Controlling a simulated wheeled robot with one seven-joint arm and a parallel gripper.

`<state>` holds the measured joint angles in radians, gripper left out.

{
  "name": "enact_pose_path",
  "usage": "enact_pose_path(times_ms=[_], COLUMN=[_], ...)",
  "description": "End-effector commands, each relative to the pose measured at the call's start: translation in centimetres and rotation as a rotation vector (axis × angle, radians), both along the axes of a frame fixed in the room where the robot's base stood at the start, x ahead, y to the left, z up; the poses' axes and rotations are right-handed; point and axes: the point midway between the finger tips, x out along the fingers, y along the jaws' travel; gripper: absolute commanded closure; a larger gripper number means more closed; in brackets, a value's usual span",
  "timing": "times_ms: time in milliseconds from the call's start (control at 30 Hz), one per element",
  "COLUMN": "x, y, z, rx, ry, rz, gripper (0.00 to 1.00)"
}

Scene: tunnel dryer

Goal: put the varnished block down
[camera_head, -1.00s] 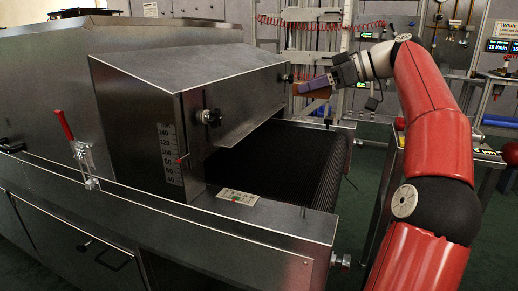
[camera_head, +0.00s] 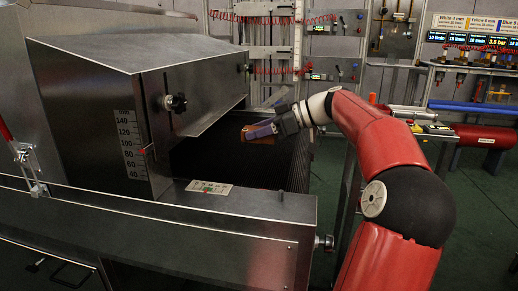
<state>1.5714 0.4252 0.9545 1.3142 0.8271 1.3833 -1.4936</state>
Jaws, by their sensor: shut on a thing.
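The varnished block, a small orange-brown piece, shows only partly at the tip of my gripper (camera_head: 258,131) in the head view. My gripper's purple-grey fingers are shut on the block (camera_head: 246,136) and hide much of it. The gripper points left, in front of the dryer's open mouth. It appears above the dark mesh belt (camera_head: 270,163); I cannot tell how high the block is above the belt.
The dryer's steel hood (camera_head: 130,70) stands left of the gripper, with a black knob (camera_head: 177,103) and a height scale (camera_head: 131,143). A steel ledge (camera_head: 240,207) borders the belt in front. A bench with tools (camera_head: 425,125) stands right.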

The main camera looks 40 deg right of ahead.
Motion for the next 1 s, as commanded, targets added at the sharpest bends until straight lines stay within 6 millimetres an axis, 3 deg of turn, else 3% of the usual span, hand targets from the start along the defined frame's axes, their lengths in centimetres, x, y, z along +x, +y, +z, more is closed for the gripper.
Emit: enact_pose_path(times_ms=[367,733,767,900,1000], x=[0.0,0.0,0.0,0.0,0.0], y=[0.0,0.0,0.0,0.0,0.0], z=[-4.0,-4.5,-4.5,-4.3,-4.3], rx=[0.003,-0.001,-0.001,0.000,0.000], ry=[0.001,-0.001,-0.001,0.000,0.000], rz=[0.000,0.000,0.000,0.000,0.000], gripper=[0.82,0.82,0.54,0.35,0.33])
